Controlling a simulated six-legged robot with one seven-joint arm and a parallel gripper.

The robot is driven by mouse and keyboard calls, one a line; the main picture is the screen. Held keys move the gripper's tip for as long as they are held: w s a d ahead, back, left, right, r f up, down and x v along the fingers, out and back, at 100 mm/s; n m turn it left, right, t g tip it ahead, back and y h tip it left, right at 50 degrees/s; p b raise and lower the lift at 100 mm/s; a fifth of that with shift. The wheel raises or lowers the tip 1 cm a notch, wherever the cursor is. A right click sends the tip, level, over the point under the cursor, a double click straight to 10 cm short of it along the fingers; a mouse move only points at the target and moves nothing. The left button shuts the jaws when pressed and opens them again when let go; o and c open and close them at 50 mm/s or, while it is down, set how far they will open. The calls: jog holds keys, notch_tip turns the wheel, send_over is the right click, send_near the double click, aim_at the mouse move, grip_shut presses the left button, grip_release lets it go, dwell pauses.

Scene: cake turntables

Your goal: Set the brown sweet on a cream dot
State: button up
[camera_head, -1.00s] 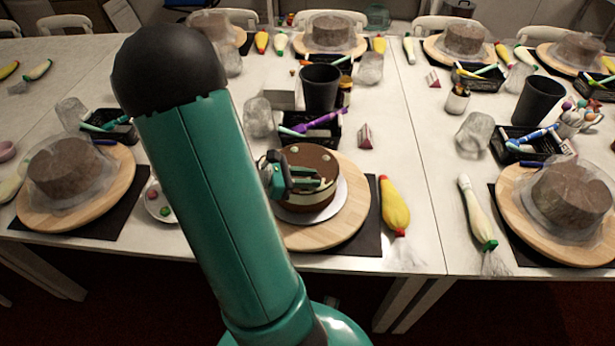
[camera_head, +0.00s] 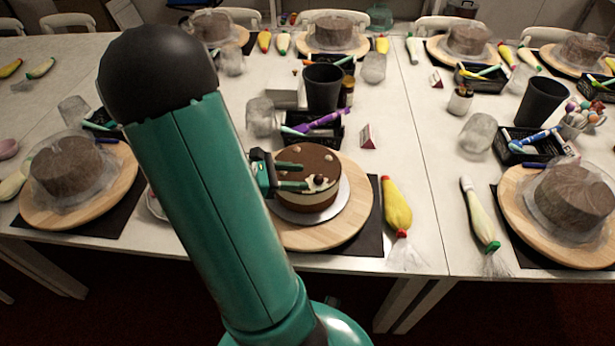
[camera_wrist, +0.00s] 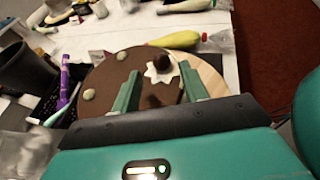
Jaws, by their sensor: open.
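The brown sweet (camera_head: 319,179) is a dark ball on the front right of the chocolate-topped cake (camera_head: 306,203). In the wrist view the sweet (camera_wrist: 161,61) sits on a white, star-edged cream dot (camera_wrist: 154,75). Smaller pale cream dots (camera_wrist: 122,56) show elsewhere on the brown top. My gripper (camera_head: 305,176) reaches over the cake from the left. Its two green fingers are apart and empty, with the sweet just beyond their tips. In the wrist view the gripper (camera_wrist: 159,69) frames the sweet and cream dot without visibly touching them.
The cake stands on a wooden turntable (camera_head: 350,225) on a dark mat. A yellow piping bag (camera_head: 396,205) lies to its right. A black tray (camera_head: 326,133) with tools and a black cup (camera_head: 322,88) stand behind it. My arm hides the area left of the cake.

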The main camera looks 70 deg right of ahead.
jog(key=v, duration=0.8)
jog(key=w+a+r+m+t+y, duration=0.2)
jog(key=a+r+t, duration=0.2)
jog(key=a, duration=0.7)
jog(key=w+a+r+m+t+y, duration=0.2)
jog(key=a+r+t, duration=0.3)
jog(key=a, duration=0.6)
jog(key=w+a+r+m+t+y, duration=0.2)
jog(key=w+a+r+t+y, duration=0.1)
jog(key=a+t, duration=0.5)
jog(key=w+a+r, duration=0.1)
jog(key=a+r, duration=0.1)
jog(key=a, duration=0.1)
jog(key=shift+w+a+t, duration=0.2)
jog(key=shift+w+t, duration=0.05)
jog(key=shift+t, duration=0.05)
